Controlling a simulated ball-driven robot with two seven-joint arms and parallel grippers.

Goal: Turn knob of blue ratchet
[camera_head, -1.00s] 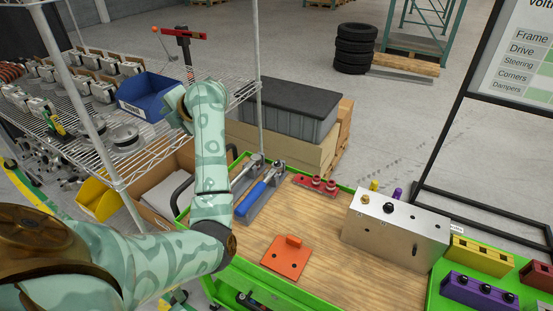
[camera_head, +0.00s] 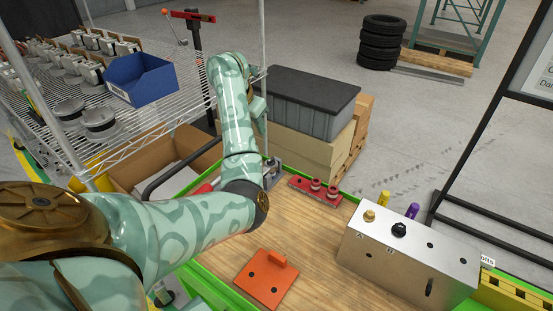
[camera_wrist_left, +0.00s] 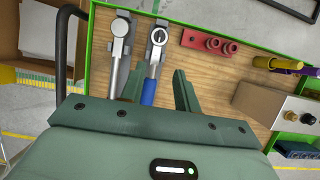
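The blue ratchet (camera_wrist_left: 149,92) lies in the left wrist view with its blue handle low and its round silver head with the knob (camera_wrist_left: 158,37) at the top. My left gripper (camera_wrist_left: 155,76) is open, its two fingers on either side of the ratchet as seen from above; I cannot tell the height gap. Nothing is held. My right gripper is not in view.
A second silver ratchet (camera_wrist_left: 119,42) lies left of the blue one. A red block with round pegs (camera_head: 316,190) is to the right. An orange plate (camera_head: 266,280) and a metal box (camera_head: 408,250) stand on the wooden top. A wire shelf (camera_head: 150,135) is at left.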

